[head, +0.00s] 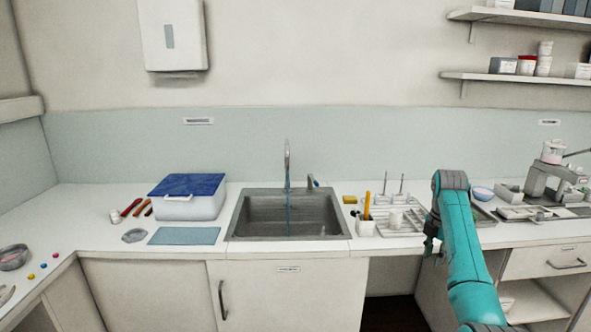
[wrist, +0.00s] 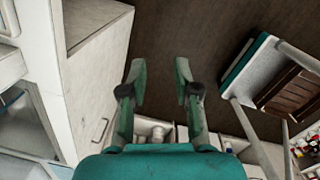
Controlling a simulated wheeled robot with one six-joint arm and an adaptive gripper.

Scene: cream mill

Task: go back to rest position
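My gripper (wrist: 158,85) is open in the wrist view. Its two fingers stand well apart with nothing between them, over the dark floor (wrist: 165,35). In the head view my teal arm reaches in from the lower right, and my gripper (head: 432,240) hangs pointing down at its far end, near the counter's front edge. The fingers are small and partly hidden there.
A sink (head: 287,215) is set in the counter, with a blue-lidded box (head: 190,206) at left. The wrist view shows a cart (wrist: 262,75) at right.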

